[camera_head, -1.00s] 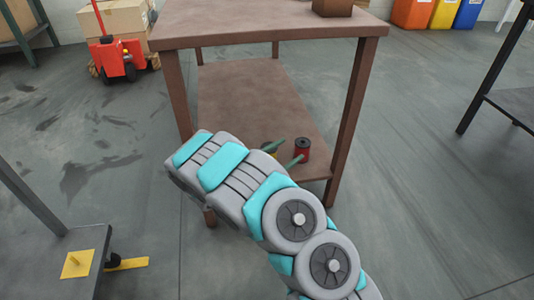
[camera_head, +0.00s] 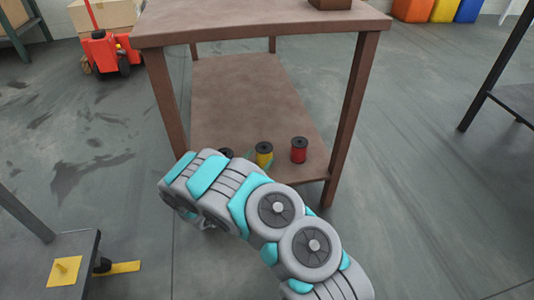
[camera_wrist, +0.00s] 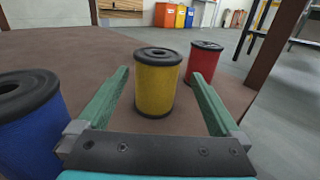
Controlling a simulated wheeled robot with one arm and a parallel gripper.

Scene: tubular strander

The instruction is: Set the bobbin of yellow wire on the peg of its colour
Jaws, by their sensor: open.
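The bobbin of yellow wire (camera_head: 264,153) stands upright on the lower shelf of the brown table, between the red bobbin and a dark-topped one. In the wrist view the yellow bobbin (camera_wrist: 157,84) shows between my two green fingers, with a gap on each side. My gripper (camera_wrist: 159,74) is open and holds nothing. In the head view my arm hides most of the gripper. A yellow plate with a short upright peg (camera_head: 65,270) lies on a grey stand at the lower left.
The red bobbin (camera_wrist: 204,62) stands to the right of the yellow one, the blue bobbin (camera_wrist: 28,125) close outside my left finger. Table legs (camera_head: 352,120) flank the shelf (camera_head: 240,95). A red pallet truck (camera_head: 103,52) stands at the back left. Open floor lies right.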

